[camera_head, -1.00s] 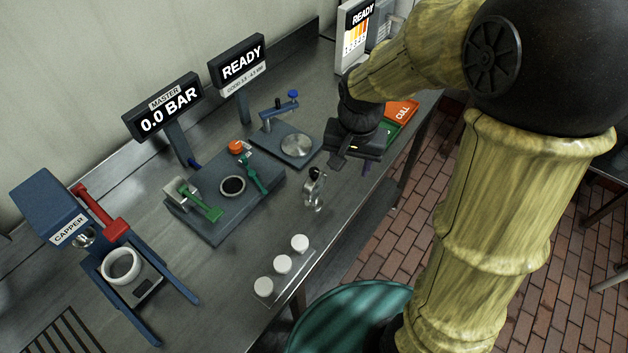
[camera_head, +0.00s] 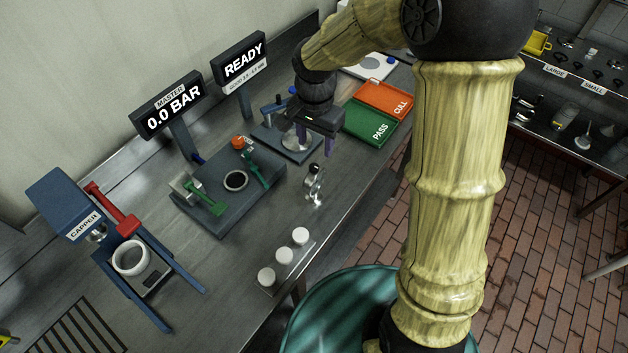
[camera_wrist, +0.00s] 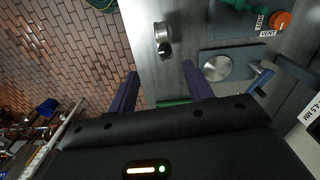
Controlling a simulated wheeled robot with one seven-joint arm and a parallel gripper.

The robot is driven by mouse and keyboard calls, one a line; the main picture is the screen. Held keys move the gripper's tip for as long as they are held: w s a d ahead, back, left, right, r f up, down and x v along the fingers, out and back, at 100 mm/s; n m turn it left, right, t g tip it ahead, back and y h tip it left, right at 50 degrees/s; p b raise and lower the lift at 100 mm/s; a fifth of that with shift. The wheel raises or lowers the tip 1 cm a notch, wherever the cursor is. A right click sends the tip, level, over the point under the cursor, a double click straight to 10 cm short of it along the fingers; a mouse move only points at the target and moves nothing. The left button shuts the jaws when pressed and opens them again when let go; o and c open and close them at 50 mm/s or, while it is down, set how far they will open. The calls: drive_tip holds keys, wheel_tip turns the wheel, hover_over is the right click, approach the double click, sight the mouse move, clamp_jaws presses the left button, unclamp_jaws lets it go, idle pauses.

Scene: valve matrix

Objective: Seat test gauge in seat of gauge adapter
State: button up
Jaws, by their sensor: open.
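My gripper (camera_head: 315,147) is open and empty above the bench, near the round-disc fixture. In the wrist view its two purple fingers (camera_wrist: 159,70) are spread, with bare bench between them. A small upright metal fitting with a dark knob (camera_head: 314,183) stands at the bench's front edge; it shows just beyond the fingers in the wrist view (camera_wrist: 163,38). I cannot tell whether it is the test gauge or the adapter. A blue-grey block (camera_head: 213,218) has a dark round seat (camera_head: 236,181), a green lever and an orange knob. No part is labelled as gauge or adapter.
A plate with a silver disc (camera_wrist: 216,67) lies beside my fingers. Green PASS (camera_head: 371,124) and orange CULL (camera_head: 390,98) trays lie at the right. Several white caps (camera_head: 283,257) stand at the front edge. A capper (camera_head: 125,250) is at the left. Two display signs rise behind.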

sight(314, 166)
wheel_tip(314, 166, down, 8)
drive_tip(key=shift+f+p, duration=0.2)
drive_tip(key=shift+p, duration=0.6)
drive_tip(key=f+p, duration=0.1)
drive_tip(key=f, duration=0.1)
drive_tip(key=w+f+p, duration=0.1)
drive_tip(key=f, duration=0.1)
drive_tip(key=shift+a, duration=0.2)
drive_tip(key=shift+f, duration=0.6)
clamp_jaws()
drive_tip(key=shift+r, duration=0.1)
